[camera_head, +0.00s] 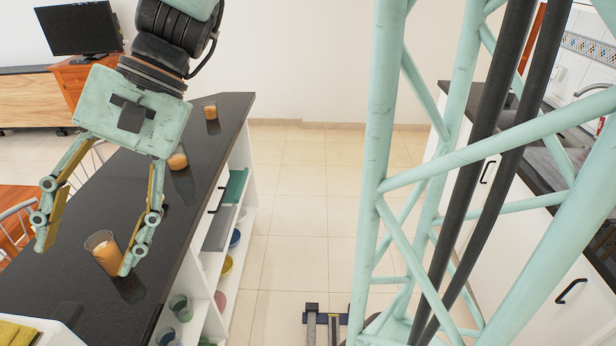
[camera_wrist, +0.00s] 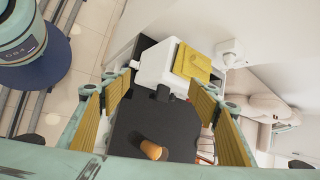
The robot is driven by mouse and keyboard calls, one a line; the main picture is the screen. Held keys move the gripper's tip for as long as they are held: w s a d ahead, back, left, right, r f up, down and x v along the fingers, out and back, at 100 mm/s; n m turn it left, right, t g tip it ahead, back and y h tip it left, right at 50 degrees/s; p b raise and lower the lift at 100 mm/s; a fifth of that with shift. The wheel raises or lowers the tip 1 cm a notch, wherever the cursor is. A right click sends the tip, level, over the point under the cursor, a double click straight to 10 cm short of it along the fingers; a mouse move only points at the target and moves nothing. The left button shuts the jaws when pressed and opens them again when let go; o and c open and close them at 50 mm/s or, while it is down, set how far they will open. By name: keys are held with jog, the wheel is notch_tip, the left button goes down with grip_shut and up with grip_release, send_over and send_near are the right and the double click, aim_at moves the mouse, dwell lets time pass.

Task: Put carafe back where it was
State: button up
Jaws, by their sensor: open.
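My gripper (camera_head: 85,256) is open above the dark counter (camera_head: 80,300), its two fingers spread and pointing down. In the head view a clear glass vessel with orange-brown contents (camera_head: 105,254) stands upright on the counter, seen between the fingertips and partly behind the right one. The wrist view shows one such vessel (camera_wrist: 153,150) low in the picture, apart from the fingers. Two similar small vessels, a middle one (camera_head: 178,160) and a far one (camera_head: 210,111), stand farther along the counter. I cannot tell for certain which thing is the carafe. Nothing is in my gripper.
A white box-shaped appliance (camera_wrist: 160,65) with a yellow cloth (camera_wrist: 190,65) stands at the counter's near end; a small dark part (camera_wrist: 163,92) shows at its front. Open shelves under the counter hold coloured bowls (camera_head: 226,264) and glasses (camera_head: 180,306).

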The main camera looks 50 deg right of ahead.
jog(key=s+d+r+n+t+h, duration=0.2)
jog(key=s+d+n+h, duration=0.6)
jog(key=s+d, duration=0.5)
jog(key=shift+s+r+t, duration=0.4)
jog(key=shift+s+t, duration=0.4)
jog(key=shift+s, duration=0.4)
jog(key=shift+a, duration=0.1)
jog(key=shift+c, duration=0.4)
